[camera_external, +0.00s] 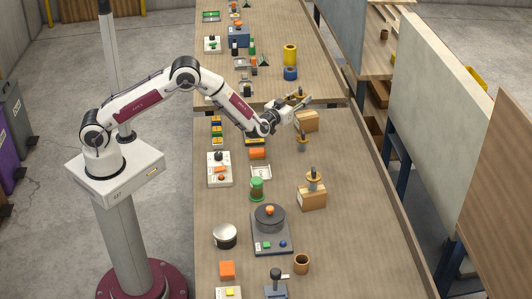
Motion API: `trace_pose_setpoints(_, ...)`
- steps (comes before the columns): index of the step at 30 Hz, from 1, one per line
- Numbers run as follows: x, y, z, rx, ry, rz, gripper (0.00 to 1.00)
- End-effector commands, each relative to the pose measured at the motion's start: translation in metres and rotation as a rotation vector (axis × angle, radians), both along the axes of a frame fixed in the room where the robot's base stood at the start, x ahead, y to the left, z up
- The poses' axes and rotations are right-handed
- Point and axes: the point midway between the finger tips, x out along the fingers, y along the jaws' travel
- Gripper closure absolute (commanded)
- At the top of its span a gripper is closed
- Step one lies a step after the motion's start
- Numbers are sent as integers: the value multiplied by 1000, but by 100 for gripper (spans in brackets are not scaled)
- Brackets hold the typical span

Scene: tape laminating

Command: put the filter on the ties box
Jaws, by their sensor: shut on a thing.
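My gripper (303,103) is at the far part of the near table, at the end of my outstretched arm. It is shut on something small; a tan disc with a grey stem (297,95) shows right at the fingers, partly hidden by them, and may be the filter. A cardboard box (308,122) stands just below and right of the fingers in the picture. Another cardboard box (312,199) nearer the camera has a tan and grey stemmed piece (312,180) on top. I cannot read which box is the ties box.
A similar stemmed piece (302,140) stands between the boxes. The table's right side is mostly clear.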

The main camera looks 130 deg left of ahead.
Motion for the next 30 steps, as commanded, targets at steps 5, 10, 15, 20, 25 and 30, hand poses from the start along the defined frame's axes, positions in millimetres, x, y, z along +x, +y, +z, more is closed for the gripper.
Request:
trace_pose_setpoints(5,0,0,0,1,0,0,88)
trace_pose_setpoints(10,0,0,-2,1,0,0,88)
trace_pose_setpoints(15,0,0,-15,0,1,1,88)
trace_pose_setpoints(20,0,0,-30,0,1,0,88)
trace_pose_setpoints(25,0,0,-37,1,1,0,88)
trace_pose_setpoints(30,0,0,-37,1,0,0,88)
